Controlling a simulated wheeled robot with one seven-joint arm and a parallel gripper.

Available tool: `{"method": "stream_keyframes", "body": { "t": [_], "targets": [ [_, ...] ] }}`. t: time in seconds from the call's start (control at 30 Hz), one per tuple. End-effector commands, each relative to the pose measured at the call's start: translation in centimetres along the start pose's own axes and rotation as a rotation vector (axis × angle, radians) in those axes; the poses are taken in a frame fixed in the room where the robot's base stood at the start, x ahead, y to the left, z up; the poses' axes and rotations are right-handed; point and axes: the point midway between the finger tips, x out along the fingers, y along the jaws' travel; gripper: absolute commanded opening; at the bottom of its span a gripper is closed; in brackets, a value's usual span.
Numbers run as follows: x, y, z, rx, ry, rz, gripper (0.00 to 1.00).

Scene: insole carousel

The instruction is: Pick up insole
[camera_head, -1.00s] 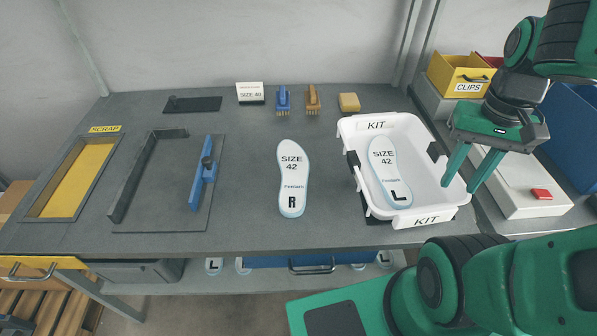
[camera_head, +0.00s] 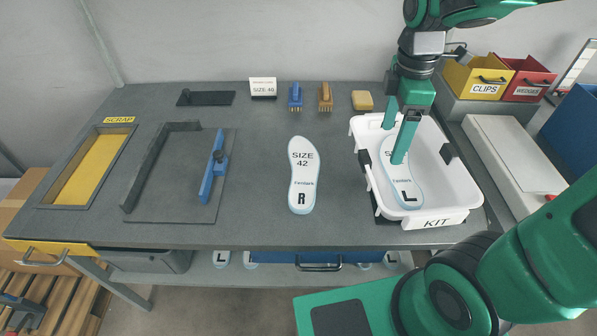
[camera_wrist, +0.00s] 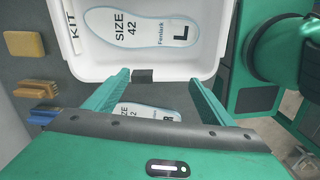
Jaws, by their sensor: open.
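A white insole marked SIZE 42 and R (camera_head: 303,180) lies flat on the grey table, left of the white kit tray (camera_head: 462,203). A matching insole marked L (camera_head: 404,190) lies in the tray; my gripper hides part of it in the head view. My gripper (camera_head: 393,146) is open and empty, fingers pointing down over the tray's left part. In the wrist view, my gripper (camera_wrist: 160,77) has its fingers spread. The L insole (camera_wrist: 140,38) shows whole beyond them, and the R insole (camera_wrist: 150,112) shows between them, partly hidden by the gripper body.
A fixture with a blue bar (camera_head: 213,167) stands left of the R insole. Brushes (camera_head: 295,97), a sponge (camera_head: 362,100) and a size card (camera_head: 263,88) line the back. A scrap opening (camera_head: 88,170) is at far left. The table around the R insole is clear.

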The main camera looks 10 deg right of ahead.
Motion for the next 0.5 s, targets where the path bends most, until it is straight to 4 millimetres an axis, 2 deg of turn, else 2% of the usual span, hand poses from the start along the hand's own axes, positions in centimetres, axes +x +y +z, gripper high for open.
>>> {"method": "stream_keyframes", "body": {
  "t": [0.03,0.17,0.3,0.4,0.5],
  "targets": [
    [0.3,0.5,-2.2,-0.162,-0.002,-0.003,0.77],
    [1.0,1.4,-7.6,-0.599,0.000,-0.002,0.77],
    [1.8,1.4,-13.1,-1.020,0.004,0.000,0.77],
    [2.3,1.1,-16.1,-1.250,0.007,0.002,0.77],
    [2.7,0.7,-18.2,-1.410,0.010,0.003,0.77]
  ]
}}
